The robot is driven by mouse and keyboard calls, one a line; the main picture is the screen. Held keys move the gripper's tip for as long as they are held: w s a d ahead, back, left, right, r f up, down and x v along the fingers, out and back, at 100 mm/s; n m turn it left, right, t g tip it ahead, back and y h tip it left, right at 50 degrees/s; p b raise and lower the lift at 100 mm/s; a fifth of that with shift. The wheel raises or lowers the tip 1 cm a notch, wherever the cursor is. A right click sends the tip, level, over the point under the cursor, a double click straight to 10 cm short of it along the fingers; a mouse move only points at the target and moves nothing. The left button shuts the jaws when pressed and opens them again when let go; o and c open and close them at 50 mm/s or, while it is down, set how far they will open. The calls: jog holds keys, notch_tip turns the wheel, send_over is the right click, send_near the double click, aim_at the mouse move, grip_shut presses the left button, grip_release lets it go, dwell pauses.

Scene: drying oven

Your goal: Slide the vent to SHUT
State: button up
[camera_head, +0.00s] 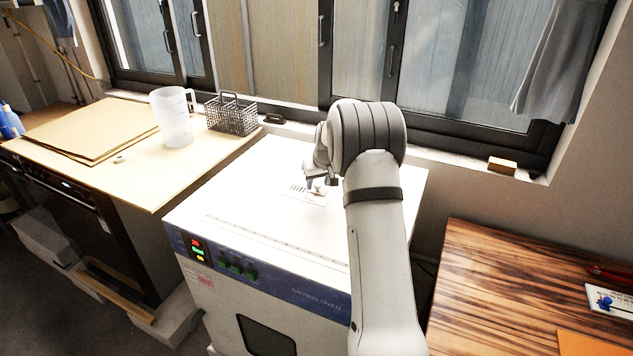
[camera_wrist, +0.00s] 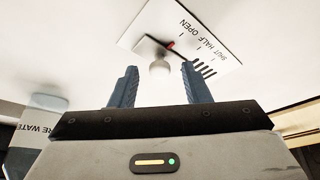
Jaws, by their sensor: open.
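The vent plate (camera_head: 297,191) lies on the white top of the drying oven (camera_head: 260,185). In the wrist view the plate (camera_wrist: 222,40) shows the words SHUT, HALF and OPEN, with dark slits beside the scale. A pale round knob (camera_wrist: 159,68) stands on it, with a red pointer (camera_wrist: 170,45) that appears in line with OPEN. My gripper (camera_wrist: 158,80) is open, its two blue fingers pointing toward the plate. The knob shows between the fingers, with gaps on both sides. In the head view my gripper (camera_head: 318,183) is over the plate and partly hides it.
Left of the oven, a bench (camera_head: 150,180) holds a translucent jug (camera_head: 174,120), a wire basket (camera_head: 232,117) and brown sheets (camera_head: 85,128). A striped wooden table (camera_head: 500,290) stands to the right. Windows are behind. The oven top around the plate is clear.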

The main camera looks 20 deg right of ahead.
jog(key=shift+c, duration=0.4)
grip_shut()
jog(key=w+a, duration=0.4)
jog(key=shift+w+a, duration=0.2)
jog(key=shift+a, duration=0.05)
jog(key=shift+r, duration=0.1)
jog(key=shift+c, duration=0.3)
grip_release()
jog(key=shift+w+a, duration=0.1)
jog(key=shift+a, duration=0.05)
jog(key=shift+o, duration=0.7)
